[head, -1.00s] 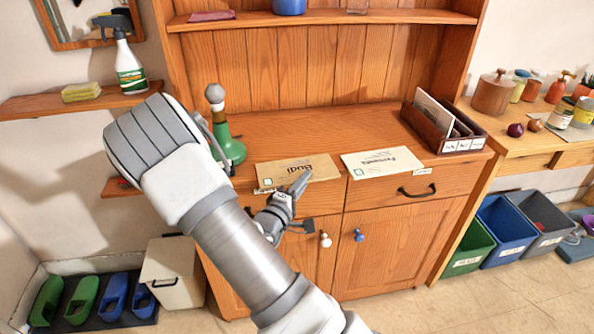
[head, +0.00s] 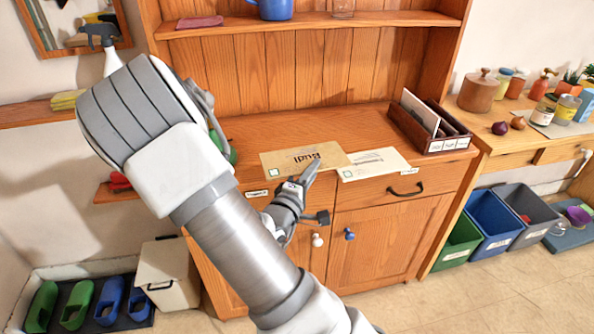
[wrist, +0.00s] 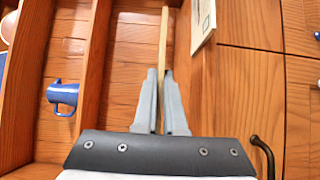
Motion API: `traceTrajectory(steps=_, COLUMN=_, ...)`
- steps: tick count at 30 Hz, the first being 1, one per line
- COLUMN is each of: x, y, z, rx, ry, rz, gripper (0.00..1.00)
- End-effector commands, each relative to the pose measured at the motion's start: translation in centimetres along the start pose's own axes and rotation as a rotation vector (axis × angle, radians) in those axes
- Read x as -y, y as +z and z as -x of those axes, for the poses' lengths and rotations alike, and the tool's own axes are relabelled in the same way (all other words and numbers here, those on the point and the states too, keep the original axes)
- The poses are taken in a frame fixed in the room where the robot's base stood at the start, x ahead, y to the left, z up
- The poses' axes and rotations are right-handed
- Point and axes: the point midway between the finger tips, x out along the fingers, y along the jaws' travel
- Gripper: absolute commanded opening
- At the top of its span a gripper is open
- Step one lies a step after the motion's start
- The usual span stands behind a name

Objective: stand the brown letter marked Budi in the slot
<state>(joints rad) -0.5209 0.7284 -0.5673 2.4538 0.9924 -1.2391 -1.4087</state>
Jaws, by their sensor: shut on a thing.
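The brown letter marked Budi (head: 300,160) is held by its front edge in my gripper (head: 312,172), above the front of the wooden cabinet top. In the wrist view the letter (wrist: 163,38) shows edge-on as a thin strip between the two grey fingertips (wrist: 161,76), which are shut on it. In the head view its right end overlaps the left edge of the cream letter (head: 374,164). The dark wooden letter rack (head: 449,144) stands at the right end of the cabinet top. It has labelled slots, and a white letter (head: 420,112) stands in the left part.
The cream letter also shows in the wrist view (wrist: 203,20), near the cabinet's front edge. A blue mug (wrist: 63,94) is on the shelf above. The cabinet top behind the letters is clear. Black drawer handles (head: 406,190) stick out in front.

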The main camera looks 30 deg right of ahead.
Motion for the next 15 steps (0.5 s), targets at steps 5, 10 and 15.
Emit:
traceTrajectory(steps=5, x=-2.9, y=3.8, z=0.7, rx=0.003, ry=-0.002, rz=0.005, gripper=0.00)
traceTrajectory(steps=10, x=-3.6, y=4.3, z=0.7, rx=0.001, ry=0.003, rz=0.006, gripper=0.00)
traceTrajectory(steps=15, x=-3.9, y=4.9, z=0.8, rx=0.002, ry=0.004, rz=0.007, gripper=0.00)
